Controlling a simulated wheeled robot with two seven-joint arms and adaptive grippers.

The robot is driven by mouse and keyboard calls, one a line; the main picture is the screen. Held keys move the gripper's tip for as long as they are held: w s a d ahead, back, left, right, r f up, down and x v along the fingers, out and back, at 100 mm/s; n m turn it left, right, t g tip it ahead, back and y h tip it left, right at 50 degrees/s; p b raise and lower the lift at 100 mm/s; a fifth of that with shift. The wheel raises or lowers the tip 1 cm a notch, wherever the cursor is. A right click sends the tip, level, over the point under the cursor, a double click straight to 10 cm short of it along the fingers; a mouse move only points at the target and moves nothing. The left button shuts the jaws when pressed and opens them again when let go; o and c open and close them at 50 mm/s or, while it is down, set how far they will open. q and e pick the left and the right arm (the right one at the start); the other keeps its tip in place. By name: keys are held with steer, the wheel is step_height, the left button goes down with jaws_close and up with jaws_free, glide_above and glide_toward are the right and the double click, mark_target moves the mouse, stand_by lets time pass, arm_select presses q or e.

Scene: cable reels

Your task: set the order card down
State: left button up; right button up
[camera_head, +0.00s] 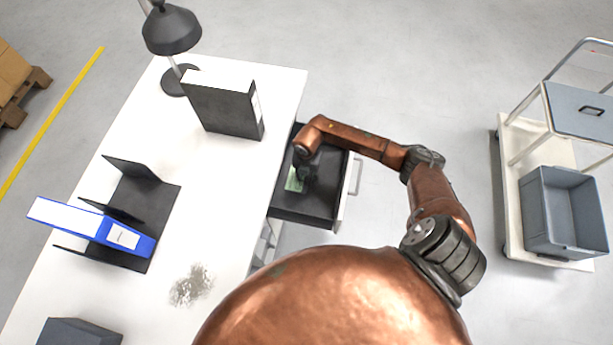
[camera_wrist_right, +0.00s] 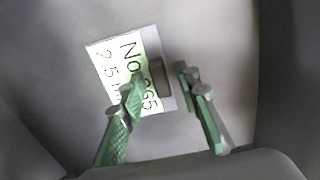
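The order card (camera_head: 294,181), pale green and white, lies in the open dark drawer (camera_head: 306,209) of the desk. In the right wrist view the card (camera_wrist_right: 122,62) shows large handwritten text, partly hidden by a finger, and a small grey block (camera_wrist_right: 158,77) stands at its right side. My right gripper (camera_head: 306,168) is down inside the drawer at the card. In the wrist view its two fingers (camera_wrist_right: 160,80) are apart, one on each side of the grey block, with gaps showing. My left gripper is not in view.
The white desk (camera_head: 205,165) carries a black binder (camera_head: 222,105), a lamp (camera_head: 172,30), a black rack (camera_head: 150,195) with a blue binder (camera_head: 122,237), and a clear shiny heap (camera_head: 190,287). A trolley with a grey-blue crate (camera_head: 565,215) stands right. The drawer's walls surround my right gripper.

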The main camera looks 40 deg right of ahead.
mark_target(307, 177)
steer(key=shift+r, duration=0.1)
